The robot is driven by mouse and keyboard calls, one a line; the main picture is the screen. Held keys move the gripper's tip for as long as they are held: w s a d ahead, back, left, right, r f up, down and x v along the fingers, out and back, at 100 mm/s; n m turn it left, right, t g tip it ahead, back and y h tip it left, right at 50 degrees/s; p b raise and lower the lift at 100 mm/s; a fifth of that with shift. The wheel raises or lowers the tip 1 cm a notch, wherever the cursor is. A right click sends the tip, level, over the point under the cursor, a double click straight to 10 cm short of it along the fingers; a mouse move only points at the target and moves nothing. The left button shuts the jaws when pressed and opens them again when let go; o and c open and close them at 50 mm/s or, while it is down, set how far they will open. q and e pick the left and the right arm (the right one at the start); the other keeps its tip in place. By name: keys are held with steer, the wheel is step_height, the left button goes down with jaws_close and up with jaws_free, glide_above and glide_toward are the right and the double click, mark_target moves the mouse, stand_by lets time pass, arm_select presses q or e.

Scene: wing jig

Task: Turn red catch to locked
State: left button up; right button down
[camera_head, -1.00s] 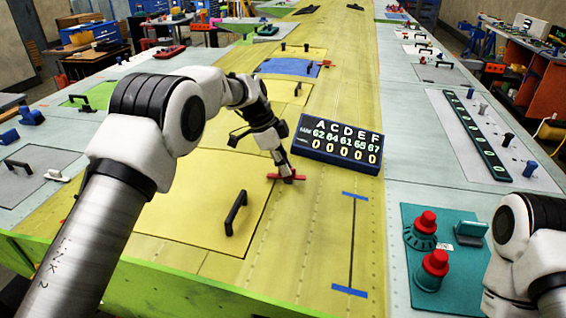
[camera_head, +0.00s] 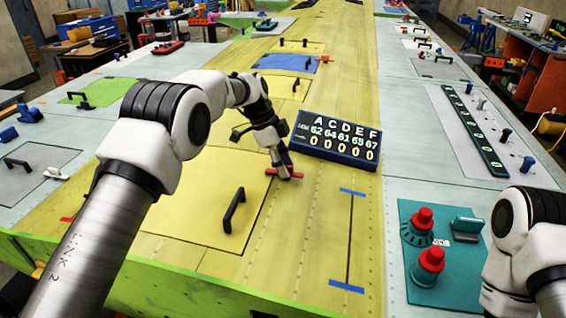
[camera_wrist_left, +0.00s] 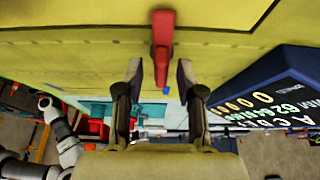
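The red catch (camera_head: 271,171) lies at the right edge of a yellow panel, its bar running left to right in the head view. In the left wrist view the catch (camera_wrist_left: 162,35) is a red handle pointing toward my gripper. My left gripper (camera_head: 284,174) is right at the catch and hides part of it. In the wrist view its fingers (camera_wrist_left: 160,78) are apart, one on each side of the handle's end, with gaps showing. My right arm shows at the right edge; its gripper is out of view.
A dark blue counter box (camera_head: 337,140) stands close to the right of my left gripper. A black handle (camera_head: 233,211) rises from the yellow panel. A teal board with red knobs (camera_head: 430,262) lies at right.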

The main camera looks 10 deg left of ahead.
arm_select(q)
steer(key=shift+r, duration=0.15)
steer(key=v, duration=1.1)
steer(key=shift+a+r, duration=0.2)
steer(key=shift+r, duration=0.15)
